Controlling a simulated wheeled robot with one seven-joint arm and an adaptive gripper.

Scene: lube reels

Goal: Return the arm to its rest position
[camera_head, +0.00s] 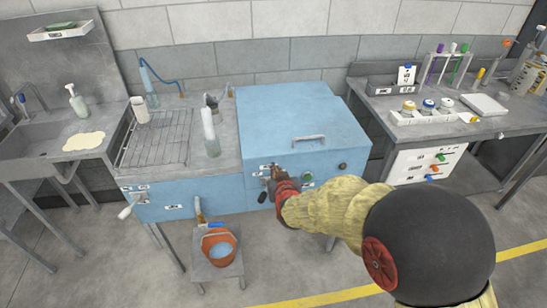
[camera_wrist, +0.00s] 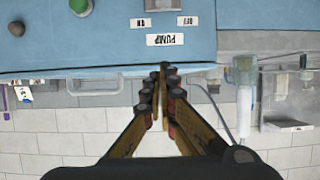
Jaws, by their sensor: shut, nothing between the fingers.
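My gripper (camera_head: 277,174) is at the front panel of the blue cabinet (camera_head: 300,120). Its fingers are together with nothing between them. The wrist view is upside down and shows the closed fingertips (camera_wrist: 163,70) in front of the blue panel, near a label reading PUMP (camera_wrist: 165,40). My arm reaches in from the lower right of the head view and hides part of the cabinet's front. Whether the fingertips touch the panel I cannot tell.
A green button (camera_head: 307,176) and a dark knob (camera_head: 342,166) are on the panel. An orange bucket (camera_head: 219,248) stands on a low stool below. A bottle (camera_head: 210,135) stands beside a wire rack (camera_head: 155,140). The right bench (camera_head: 470,130) holds jars and tubes.

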